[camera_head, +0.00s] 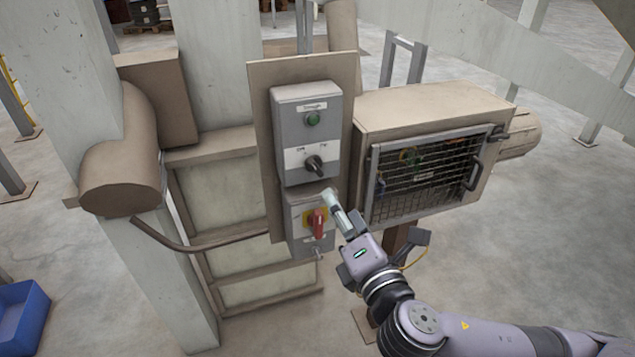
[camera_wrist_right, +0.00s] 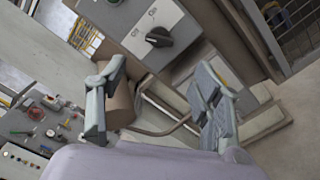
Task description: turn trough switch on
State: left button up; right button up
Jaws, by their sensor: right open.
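The trough switch box (camera_head: 291,118) is a grey box with a "Trough" label and a green round button (camera_head: 313,119) at its top. Its black rotary switch (camera_head: 315,165) sits on a white label strip lower down; I cannot read its set position for sure. The black switch also shows in the right wrist view (camera_wrist_right: 159,37), above and beyond the fingers. My right gripper (camera_head: 331,199) is just below and right of the switch, apart from it. In the right wrist view its fingers (camera_wrist_right: 160,75) are spread, with nothing held between them. My left gripper is out of view.
A smaller grey box with a red-and-yellow rotary switch (camera_head: 317,223) hangs right below, close to my right gripper. A cabinet with a mesh door (camera_head: 425,175) stands to the right. A blue bin (camera_head: 22,318) lies at lower left.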

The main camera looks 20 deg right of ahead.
aim_at(317, 172)
jog(key=w+b, duration=0.2)
jog(key=w, duration=0.1)
jog(key=w+b, duration=0.2)
jog(key=w, duration=0.2)
jog(key=w+b, duration=0.2)
jog(key=w, duration=0.1)
jog(key=shift+w+a+b, duration=0.25)
jog(key=shift+w+b, duration=0.05)
jog(key=shift+b, duration=0.1)
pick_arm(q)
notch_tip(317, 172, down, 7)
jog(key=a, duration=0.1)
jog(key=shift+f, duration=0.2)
pick_arm(e)
jog(key=shift+w, duration=0.6)
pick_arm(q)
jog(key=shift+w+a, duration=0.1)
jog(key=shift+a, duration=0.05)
pick_arm(e)
jog(key=shift+c, duration=0.4)
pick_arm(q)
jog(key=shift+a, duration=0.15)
pick_arm(e)
jog(key=c, duration=1.1)
